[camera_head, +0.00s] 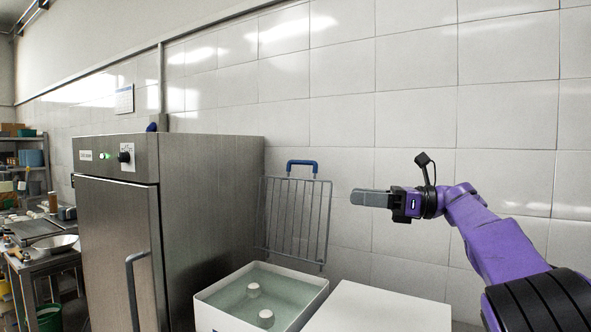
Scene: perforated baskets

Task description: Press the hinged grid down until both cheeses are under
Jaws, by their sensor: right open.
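The hinged grid (294,222) stands raised, nearly upright, at the back of a white tub (212,312) of greenish liquid. Its blue handle (302,163) is at the top. Two round white cheeses show in the tub, one farther back (253,290) and one nearer the front (266,318); their tops show at the liquid's surface. My right gripper (370,198) is to the right of the grid, lower than the handle, apart from it and empty. Its fingers point left and overlap in this view; it is open. My left gripper is out of view.
A steel cabinet (212,190) with a door handle stands close to the left of the tub. A white surface (385,310) lies right of the tub. The tiled wall (415,65) is behind. A shelf and a worktable with a bowl (55,243) are at far left.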

